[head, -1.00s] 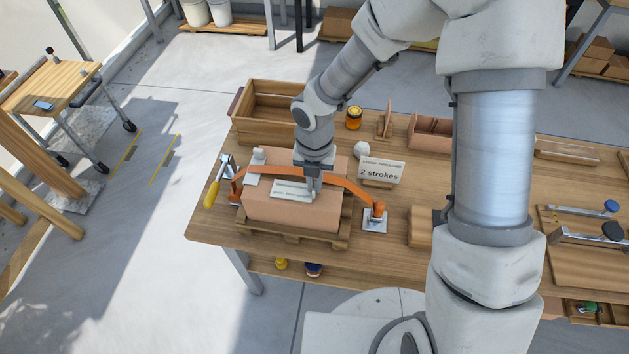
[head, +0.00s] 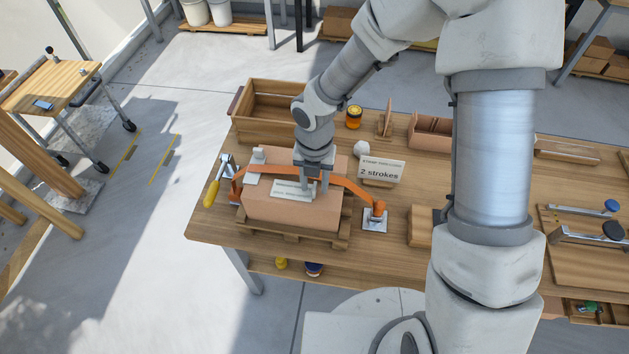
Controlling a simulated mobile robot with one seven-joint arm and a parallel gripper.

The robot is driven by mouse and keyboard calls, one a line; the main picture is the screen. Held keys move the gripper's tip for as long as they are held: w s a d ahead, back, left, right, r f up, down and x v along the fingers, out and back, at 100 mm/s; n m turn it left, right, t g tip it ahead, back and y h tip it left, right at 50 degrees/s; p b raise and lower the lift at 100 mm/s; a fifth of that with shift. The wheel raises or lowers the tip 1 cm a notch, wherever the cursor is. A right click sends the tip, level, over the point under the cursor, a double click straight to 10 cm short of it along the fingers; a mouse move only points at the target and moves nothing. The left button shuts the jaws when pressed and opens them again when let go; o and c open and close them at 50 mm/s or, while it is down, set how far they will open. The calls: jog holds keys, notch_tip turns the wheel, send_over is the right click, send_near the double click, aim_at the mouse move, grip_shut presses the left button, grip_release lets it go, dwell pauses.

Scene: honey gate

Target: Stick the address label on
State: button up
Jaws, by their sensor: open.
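The white address label (head: 290,190) lies on top of the brown carton (head: 290,212), near its front edge, with printed lines facing up. It looks flat, but I cannot tell whether every corner touches. My gripper (head: 315,192) is open just above the label's right end, its fingers pointing down. The carton sits on a small wooden pallet (head: 292,237) on the workbench. An orange strap (head: 354,188) arches across the carton behind the label, partly hidden by my gripper.
A strap anchor (head: 375,222) stands right of the carton, and a yellow-handled tool (head: 212,192) lies left. A sign reading "2 strokes" (head: 381,171), a honey jar (head: 353,117) and a wooden crate (head: 268,110) stand behind. The bench front right of the pallet is partly clear.

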jog(key=shift+r, duration=0.1)
notch_tip(320, 180, up, 17)
jog(key=p, duration=0.1)
jog(key=shift+p, duration=0.4)
jog(key=shift+r, duration=0.15)
